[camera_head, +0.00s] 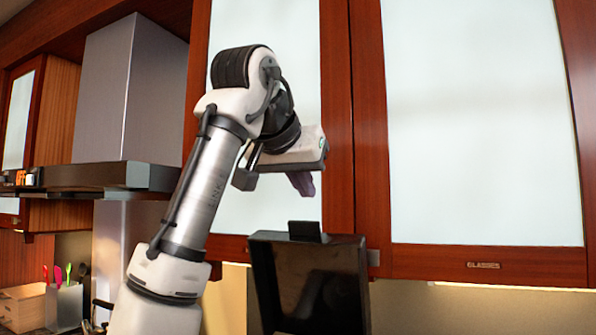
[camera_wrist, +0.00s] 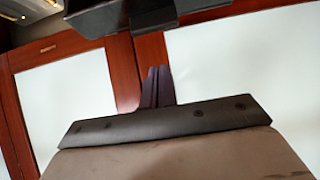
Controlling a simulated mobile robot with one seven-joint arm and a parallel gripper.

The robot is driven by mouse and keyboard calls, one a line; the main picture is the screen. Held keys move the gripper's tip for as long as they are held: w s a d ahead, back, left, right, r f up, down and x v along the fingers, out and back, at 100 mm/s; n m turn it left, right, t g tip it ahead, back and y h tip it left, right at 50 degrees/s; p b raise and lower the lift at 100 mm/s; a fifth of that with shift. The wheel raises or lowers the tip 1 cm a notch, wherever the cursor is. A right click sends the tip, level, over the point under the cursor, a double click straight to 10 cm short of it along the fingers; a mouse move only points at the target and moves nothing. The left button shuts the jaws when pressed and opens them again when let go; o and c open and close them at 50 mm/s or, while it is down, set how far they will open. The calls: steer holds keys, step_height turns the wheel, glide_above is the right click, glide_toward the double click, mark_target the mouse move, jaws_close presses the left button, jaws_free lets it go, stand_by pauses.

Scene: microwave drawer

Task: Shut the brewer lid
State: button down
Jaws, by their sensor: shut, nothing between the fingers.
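The brewer lid (camera_head: 262,285) is a black, hollow panel standing raised at the bottom centre of the head view, with a small tab (camera_head: 304,230) on its top edge. The brewer's body is below the frame. My gripper (camera_head: 303,190) is shut and empty. It points down above the lid's tab, apart from it in the picture. In the wrist view my gripper's dark fingers (camera_wrist: 157,76) are together, and the dark lid (camera_wrist: 95,18) shows along the top edge, only partly in frame.
Wooden cabinets with frosted doors (camera_head: 480,120) stand behind my arm. A steel range hood (camera_head: 130,95) with a dark ledge is on the left. A box (camera_head: 22,305) and a utensil holder (camera_head: 64,305) stand at lower left.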

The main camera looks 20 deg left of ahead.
mark_target(305, 222)
steer(key=p+x, duration=0.1)
steer(key=x, duration=0.4)
steer(key=s, duration=0.3)
steer(key=shift+a+f+p, duration=0.1)
steer(key=shift+f+p, duration=0.2)
steer(key=shift+f, duration=0.1)
steer(key=shift+s+f, duration=0.2)
steer(key=shift+s, duration=0.1)
steer(key=shift+f, duration=0.15)
